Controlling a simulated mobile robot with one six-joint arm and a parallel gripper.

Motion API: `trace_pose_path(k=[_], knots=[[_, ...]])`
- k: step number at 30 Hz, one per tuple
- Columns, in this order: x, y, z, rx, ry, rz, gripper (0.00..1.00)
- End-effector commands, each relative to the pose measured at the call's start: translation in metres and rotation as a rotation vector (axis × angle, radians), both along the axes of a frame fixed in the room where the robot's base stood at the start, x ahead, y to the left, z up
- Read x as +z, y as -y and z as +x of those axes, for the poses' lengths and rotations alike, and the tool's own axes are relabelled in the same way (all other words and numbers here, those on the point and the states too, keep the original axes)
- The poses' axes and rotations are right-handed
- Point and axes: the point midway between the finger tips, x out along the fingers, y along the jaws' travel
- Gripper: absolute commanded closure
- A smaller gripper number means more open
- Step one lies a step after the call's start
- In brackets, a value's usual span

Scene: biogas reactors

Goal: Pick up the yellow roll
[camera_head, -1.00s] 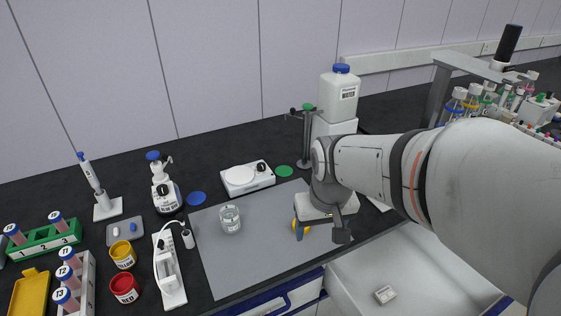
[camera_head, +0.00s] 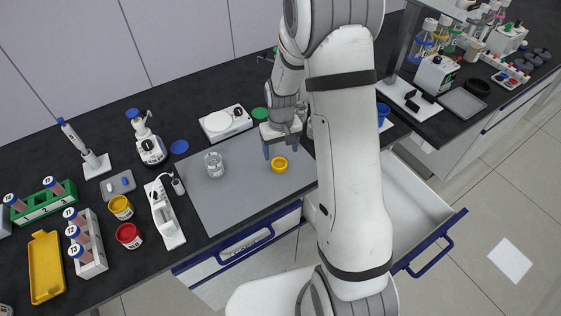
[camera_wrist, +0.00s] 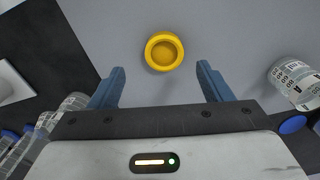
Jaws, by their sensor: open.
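The yellow roll (camera_head: 279,164) lies on the grey mat (camera_head: 215,203), near the mat's right part. It looks like a ring with a hollow middle. In the wrist view the yellow roll (camera_wrist: 164,52) is ahead of the fingertips and roughly between their lines, not touching either. My gripper (camera_head: 281,151) is open and empty, just behind the roll in the head view. Its two blue fingers show apart in the wrist view (camera_wrist: 160,75).
A glass beaker (camera_head: 214,164) stands on the mat left of the roll. A white scale-like device (camera_head: 226,123) and a green disc (camera_head: 259,113) are behind. An open drawer (camera_head: 412,205) is at the right. The mat's front is clear.

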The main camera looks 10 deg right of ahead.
Motion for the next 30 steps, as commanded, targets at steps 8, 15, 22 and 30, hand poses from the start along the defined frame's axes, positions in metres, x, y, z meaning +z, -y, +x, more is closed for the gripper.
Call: trace_pose_path(k=[8,15,22,30], knots=[[-0.032,-0.006,-0.003,0.001,-0.003,0.000,0.28],[-0.051,-0.005,-0.002,0.000,0.000,0.000,0.28],[-0.051,-0.005,-0.002,0.000,0.001,0.000,0.29],[-0.051,-0.005,-0.002,0.000,0.001,0.000,0.52]])
